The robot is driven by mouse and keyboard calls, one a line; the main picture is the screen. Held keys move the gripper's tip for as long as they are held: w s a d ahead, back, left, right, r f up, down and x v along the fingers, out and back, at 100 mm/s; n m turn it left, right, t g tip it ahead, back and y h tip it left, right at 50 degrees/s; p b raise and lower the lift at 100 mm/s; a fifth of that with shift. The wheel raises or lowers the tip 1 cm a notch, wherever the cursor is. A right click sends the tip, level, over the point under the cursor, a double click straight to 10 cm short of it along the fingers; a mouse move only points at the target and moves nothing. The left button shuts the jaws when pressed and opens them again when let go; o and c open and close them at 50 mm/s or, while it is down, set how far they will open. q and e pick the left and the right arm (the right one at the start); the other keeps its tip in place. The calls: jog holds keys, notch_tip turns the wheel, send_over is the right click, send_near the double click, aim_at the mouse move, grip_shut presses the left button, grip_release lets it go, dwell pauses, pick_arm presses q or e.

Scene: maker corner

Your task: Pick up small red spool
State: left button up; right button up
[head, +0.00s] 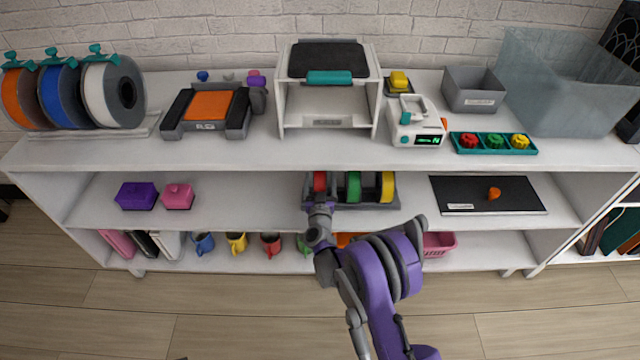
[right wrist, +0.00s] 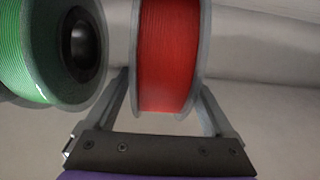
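The small red spool (head: 320,181) stands upright at the left end of the spool rack (head: 372,205) on the middle shelf, beside green and yellow spools. My right gripper (head: 319,200) is right in front of it, covering its lower part in the head view. In the right wrist view, the red spool (right wrist: 168,55) with grey flanges sits between the two spread fingers of my right gripper (right wrist: 168,100), one at each side. I see no clear squeeze on the flanges. My left gripper is not in view.
The green spool (right wrist: 40,45) is close to the left finger in the right wrist view. The top shelf board (head: 250,155) overhangs the rack.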

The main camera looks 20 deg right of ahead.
grip_shut()
jog(key=shift+r, duration=0.1)
dwell(0.3)
